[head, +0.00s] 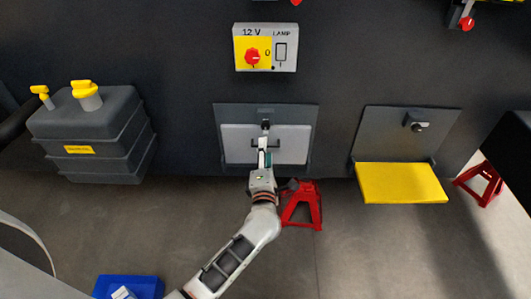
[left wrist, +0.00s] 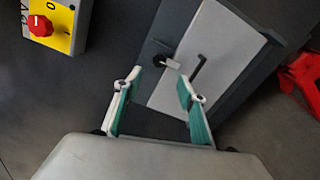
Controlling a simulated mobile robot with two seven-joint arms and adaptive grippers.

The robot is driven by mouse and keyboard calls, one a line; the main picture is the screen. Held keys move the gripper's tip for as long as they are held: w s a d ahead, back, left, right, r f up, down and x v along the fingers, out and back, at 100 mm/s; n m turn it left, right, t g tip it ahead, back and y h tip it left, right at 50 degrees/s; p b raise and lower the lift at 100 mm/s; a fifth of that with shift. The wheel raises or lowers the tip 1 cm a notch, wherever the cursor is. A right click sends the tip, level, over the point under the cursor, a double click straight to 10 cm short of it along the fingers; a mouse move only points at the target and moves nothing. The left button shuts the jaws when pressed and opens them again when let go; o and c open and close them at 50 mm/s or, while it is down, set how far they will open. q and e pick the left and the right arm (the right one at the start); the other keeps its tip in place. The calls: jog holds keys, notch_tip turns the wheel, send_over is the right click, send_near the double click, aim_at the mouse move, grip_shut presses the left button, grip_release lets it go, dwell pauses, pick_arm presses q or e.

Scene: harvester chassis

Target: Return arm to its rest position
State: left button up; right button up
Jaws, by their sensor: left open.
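My left arm reaches up from the bottom of the head view, and its left gripper (head: 264,146) is in front of a light grey panel (head: 291,144) in a dark frame on the chassis wall. In the left wrist view the left gripper (left wrist: 158,88) is open, with teal pads on both fingers and nothing between them. The panel (left wrist: 218,55) shows beyond the fingertips, with a dark knob with a light tab (left wrist: 165,61) and a black handle (left wrist: 198,68). I cannot tell the exact gap from fingertips to panel. My right gripper is not in view.
A 12 V lamp box with a red knob (head: 252,56) is above the panel; it also shows in the left wrist view (left wrist: 42,25). A red stand (head: 302,207) is just right of my arm. A yellow shelf (head: 402,183), grey tank (head: 95,140) and blue bin (head: 145,284) stand around.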

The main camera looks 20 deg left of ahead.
pick_arm(q)
jog(key=s+d+f+m+h+p, duration=0.1)
jog(key=s+f+m+h, duration=0.15)
jog(key=s+m, duration=0.3)
jog(key=s+d+f+m+h, duration=0.1)
jog(key=s+d+m+h, duration=0.15)
jog(key=s+m, duration=0.35)
jog(key=s+d+f+m+h+p, duration=0.1)
jog(key=s+f+m+h, duration=0.1)
jog(key=s+m+h, duration=0.35)
jog(key=s+a+f+m+g+y, duration=0.1)
jog(key=s+a+f+m+g, duration=0.2)
jog(key=s+f+m, duration=0.2)
jog(key=s+a+f+m+g+y, duration=0.2)
jog(key=s+f+m, duration=0.3)
jog(key=s, duration=0.5)
jog(key=shift+a+f+m+g, duration=0.45)
jog(key=shift+m+g, duration=0.25)
jog(key=shift+g, duration=0.2)
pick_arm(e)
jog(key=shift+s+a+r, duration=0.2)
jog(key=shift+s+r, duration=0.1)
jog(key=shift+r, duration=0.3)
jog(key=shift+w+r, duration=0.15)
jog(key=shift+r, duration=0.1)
